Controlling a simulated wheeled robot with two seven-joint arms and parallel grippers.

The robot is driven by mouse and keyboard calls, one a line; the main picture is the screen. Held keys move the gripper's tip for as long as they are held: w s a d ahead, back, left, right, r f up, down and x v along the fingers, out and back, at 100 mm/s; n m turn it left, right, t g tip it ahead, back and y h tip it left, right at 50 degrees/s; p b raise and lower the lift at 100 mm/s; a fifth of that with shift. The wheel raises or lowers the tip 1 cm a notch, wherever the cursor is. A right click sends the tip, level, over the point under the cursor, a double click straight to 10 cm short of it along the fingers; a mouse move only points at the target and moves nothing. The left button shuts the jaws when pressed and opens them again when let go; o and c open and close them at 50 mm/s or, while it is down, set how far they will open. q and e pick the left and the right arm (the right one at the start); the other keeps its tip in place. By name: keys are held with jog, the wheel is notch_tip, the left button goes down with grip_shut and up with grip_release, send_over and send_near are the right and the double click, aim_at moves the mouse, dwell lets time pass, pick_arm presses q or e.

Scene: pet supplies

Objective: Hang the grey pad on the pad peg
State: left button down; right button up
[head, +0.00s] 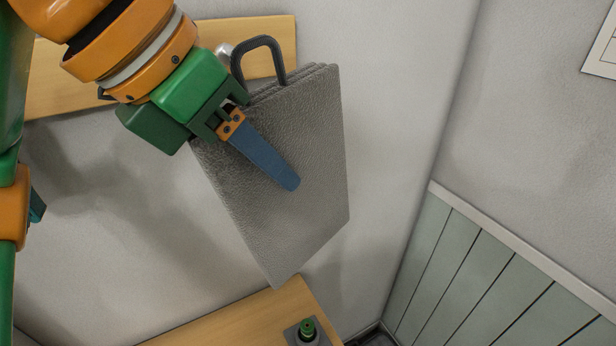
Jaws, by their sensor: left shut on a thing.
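The grey pad (300,130) is a thick, textured, folded sheet that hangs tilted in front of the wall. A black loop handle (262,42) stands up from its top edge. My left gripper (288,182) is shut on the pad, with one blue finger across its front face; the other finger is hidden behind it. A shiny metal peg (224,50) shows on the wooden wall board (272,35), just left of the loop. The loop's left side is very close to the peg; I cannot tell whether the loop is around it. My right gripper is not in view.
A wooden surface (240,322) lies below, with a grey item with a green top (307,328) at its right end. A green panelled wall (490,270) with a pale top rail is at the right. The wall right of the pad is clear.

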pick_arm(q)
jog(key=w+a+f+p, duration=0.1)
jog(key=w+a+p, duration=0.3)
jog(key=w+a, duration=0.3)
jog(key=w, duration=0.3)
jog(key=shift+w+f, duration=0.25)
jog(key=shift+f, duration=0.05)
dwell(0.6)
dwell(0.4)
jog(key=shift+c, duration=1.9)
grip_release()
